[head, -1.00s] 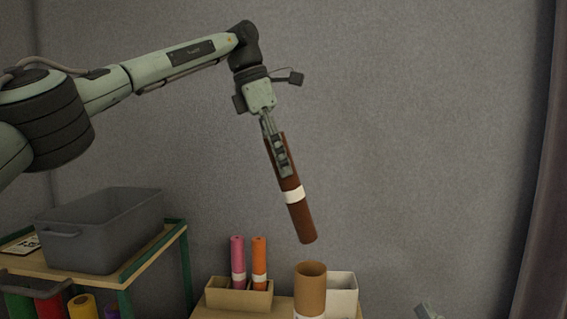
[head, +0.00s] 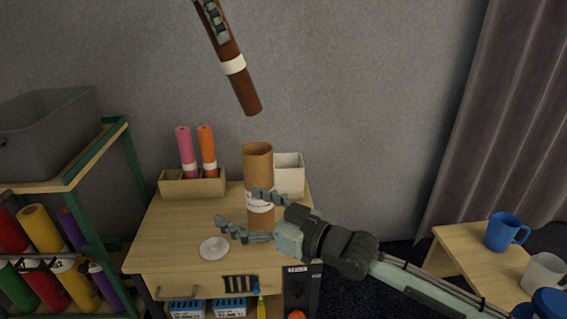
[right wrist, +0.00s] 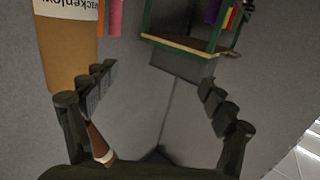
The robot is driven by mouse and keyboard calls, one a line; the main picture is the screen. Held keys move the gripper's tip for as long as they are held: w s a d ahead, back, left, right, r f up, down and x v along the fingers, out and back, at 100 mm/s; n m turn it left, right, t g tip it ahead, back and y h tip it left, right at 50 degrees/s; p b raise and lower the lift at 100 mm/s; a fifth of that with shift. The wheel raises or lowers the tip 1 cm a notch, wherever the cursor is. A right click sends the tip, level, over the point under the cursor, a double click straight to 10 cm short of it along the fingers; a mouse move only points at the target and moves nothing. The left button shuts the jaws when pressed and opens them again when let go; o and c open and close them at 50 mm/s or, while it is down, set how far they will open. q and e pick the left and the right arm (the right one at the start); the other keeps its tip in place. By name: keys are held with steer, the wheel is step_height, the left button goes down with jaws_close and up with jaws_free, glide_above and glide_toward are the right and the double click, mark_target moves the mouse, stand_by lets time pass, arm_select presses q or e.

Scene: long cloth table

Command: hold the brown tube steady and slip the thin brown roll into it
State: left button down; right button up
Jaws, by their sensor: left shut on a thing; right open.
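The wide brown tube (head: 258,165) stands upright on the wooden table, open at the top, with a white label. My left gripper (head: 218,22) is shut on the upper part of the thin brown roll (head: 244,92). The roll has a white band and hangs tilted, its lower end above and slightly left of the tube's mouth. My right gripper (head: 250,212) is open in front of the tube's lower part. In the right wrist view the tube (right wrist: 70,55) shows upside down beyond the left finger, not between the fingers (right wrist: 157,88).
A small box (head: 192,186) holds a pink roll (head: 185,150) and an orange roll (head: 206,148) left of the tube. A white box (head: 289,175) stands close behind it at right. A white lid (head: 213,248) lies in front. A rack (head: 95,155) stands at left.

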mark_target(270, 189)
steer(key=w+d+f+h, duration=0.1)
steer(key=w+d, duration=0.1)
steer(key=d, duration=0.1)
steer(key=w+d+f+h, duration=0.1)
steer(key=w+d, duration=0.1)
steer(key=w, duration=0.1)
steer(key=w+d+f+m+h, duration=0.1)
steer(key=w+d, duration=0.2)
steer(key=shift+w+d, duration=0.15)
steer(key=shift+d, duration=0.15)
steer(key=x, duration=1.1)
steer(key=shift+w+a+f, duration=0.2)
steer(key=shift+f, duration=0.2)
steer(key=c, duration=1.5)
